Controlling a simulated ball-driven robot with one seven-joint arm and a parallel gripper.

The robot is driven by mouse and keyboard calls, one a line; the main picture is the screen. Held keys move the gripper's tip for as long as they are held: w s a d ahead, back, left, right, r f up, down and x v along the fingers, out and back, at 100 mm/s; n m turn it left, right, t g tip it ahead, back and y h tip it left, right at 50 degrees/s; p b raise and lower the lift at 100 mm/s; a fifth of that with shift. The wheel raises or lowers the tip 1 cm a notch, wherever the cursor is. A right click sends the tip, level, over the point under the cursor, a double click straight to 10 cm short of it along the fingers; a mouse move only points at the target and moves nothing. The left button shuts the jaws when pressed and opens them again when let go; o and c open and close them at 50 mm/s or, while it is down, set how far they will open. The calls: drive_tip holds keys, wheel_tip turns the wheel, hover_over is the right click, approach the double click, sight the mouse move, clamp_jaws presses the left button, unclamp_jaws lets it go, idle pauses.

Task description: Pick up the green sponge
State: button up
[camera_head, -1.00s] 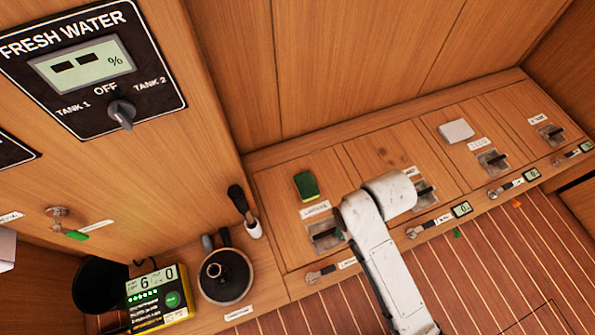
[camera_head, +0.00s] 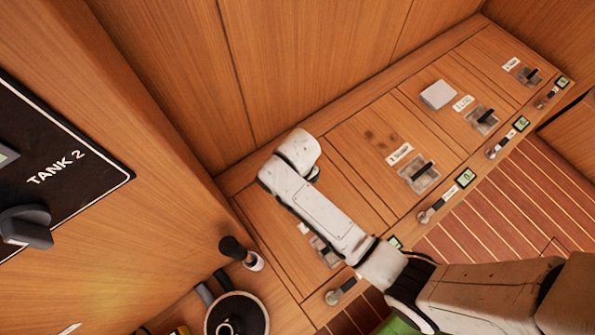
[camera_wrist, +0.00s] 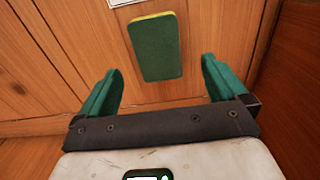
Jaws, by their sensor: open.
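The green sponge (camera_wrist: 157,50) shows in the wrist view, upper middle, as a dark green block with a thin yellow edge at its top. It lies on the wooden surface. My gripper (camera_wrist: 162,82) is open and empty, its two green fingers spread wider than the sponge. The sponge appears just beyond the fingertips, roughly centred between them. In the head view my white arm covers the left end of the wooden bench, and the sponge and the fingers are hidden behind it.
A grey-white block (camera_head: 438,95) lies farther right on the bench (camera_head: 345,125). Latches (camera_head: 419,174) and small displays (camera_head: 466,178) line its front. A dark-handled brush (camera_head: 238,250) and a round dark pot (camera_head: 237,315) stand at lower left. Wooden walls rise behind and left.

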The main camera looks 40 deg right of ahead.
drive_tip(key=shift+d+f+b, duration=0.15)
drive_tip(key=shift+f+b, duration=0.9)
drive_tip(key=shift+f, duration=1.75)
drive_tip(key=c, duration=1.2)
drive_tip(key=shift+r, duration=0.15)
drive_tip(key=shift+r+p, duration=0.3)
drive_tip(key=shift+r, duration=0.25)
drive_tip(key=s+r+p, duration=0.5)
drive_tip(key=s+r, duration=0.6)
drive_tip(key=s, duration=0.3)
drive_tip(key=shift+r, duration=0.35)
